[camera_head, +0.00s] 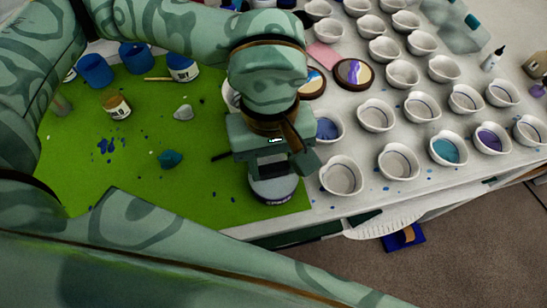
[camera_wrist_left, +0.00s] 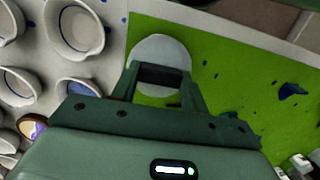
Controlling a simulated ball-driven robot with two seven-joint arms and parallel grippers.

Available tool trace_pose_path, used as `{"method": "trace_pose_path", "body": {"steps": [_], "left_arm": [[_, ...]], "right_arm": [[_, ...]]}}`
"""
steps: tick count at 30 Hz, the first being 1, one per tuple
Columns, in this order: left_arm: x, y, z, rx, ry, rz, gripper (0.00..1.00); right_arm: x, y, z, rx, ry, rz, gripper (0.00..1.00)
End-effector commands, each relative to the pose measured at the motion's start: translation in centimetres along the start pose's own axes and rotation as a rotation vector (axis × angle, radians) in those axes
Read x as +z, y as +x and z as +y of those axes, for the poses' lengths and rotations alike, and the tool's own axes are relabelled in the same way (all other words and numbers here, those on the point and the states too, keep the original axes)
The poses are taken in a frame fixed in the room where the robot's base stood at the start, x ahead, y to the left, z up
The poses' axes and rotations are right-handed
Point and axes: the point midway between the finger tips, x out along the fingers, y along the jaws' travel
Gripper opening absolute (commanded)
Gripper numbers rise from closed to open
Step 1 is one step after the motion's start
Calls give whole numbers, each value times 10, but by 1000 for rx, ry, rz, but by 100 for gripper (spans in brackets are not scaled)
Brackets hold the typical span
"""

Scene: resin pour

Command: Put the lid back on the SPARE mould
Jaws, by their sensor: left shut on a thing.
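My left gripper (camera_head: 270,164) is over the right front part of the green mat and is shut; its fingers also show in the left wrist view (camera_wrist_left: 160,80). Between the fingers there is a dark bar, which looks like the lid's handle. Below it is a pale round disc (camera_wrist_left: 158,48), which looks like the lid. My right gripper does not show.
The green mat (camera_head: 120,170) holds blue cups (camera_head: 96,70), a small jar (camera_head: 117,107) and a teal lump (camera_head: 170,159). Rows of white cups (camera_head: 375,115) stand close on the right, some with coloured resin. The table's front edge is near the mould.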

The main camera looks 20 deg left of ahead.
Motion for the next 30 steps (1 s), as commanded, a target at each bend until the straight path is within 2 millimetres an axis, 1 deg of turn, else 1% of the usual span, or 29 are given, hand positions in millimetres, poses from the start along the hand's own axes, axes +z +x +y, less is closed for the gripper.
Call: {"method": "trace_pose_path", "body": {"steps": [8,16,30], "left_arm": [[0,0,0,0,0,0,23],[0,1,0,0,0,0,23],[0,0,0,0,0,0,23]], "right_arm": [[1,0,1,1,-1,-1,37],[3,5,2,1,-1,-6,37],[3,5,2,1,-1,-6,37]]}}
